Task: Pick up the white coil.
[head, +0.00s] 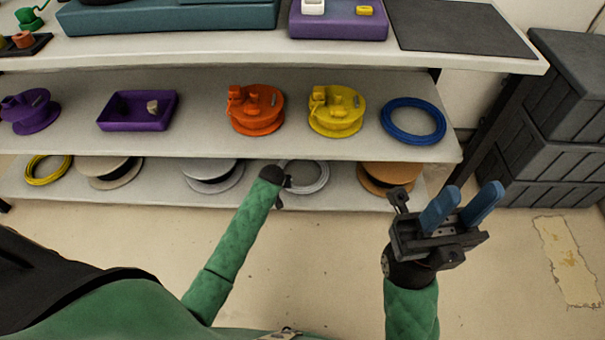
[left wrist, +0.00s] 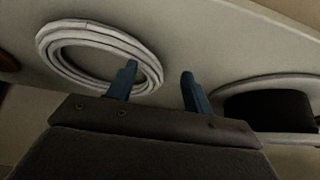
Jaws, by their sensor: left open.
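The white coil (head: 308,178) lies on the bottom shelf, partly behind my left arm's end in the head view. In the left wrist view the white coil (left wrist: 72,44) lies flat on the shelf, and one blue finger overlaps its near right rim in the picture. I cannot tell whether a finger touches the coil. In the head view the left gripper's fingers are hidden by the hand and shelf. My right gripper (head: 462,208) is open and empty, in front of the shelf at the right.
The bottom shelf also holds a grey reel (head: 213,174), an orange-brown reel (head: 388,176) and a yellow coil (head: 47,170). The middle shelf (head: 200,140) overhangs it, carrying an orange reel (head: 257,108), a yellow reel (head: 336,110) and a blue coil (head: 413,120). Dark crates (head: 545,150) stand right.

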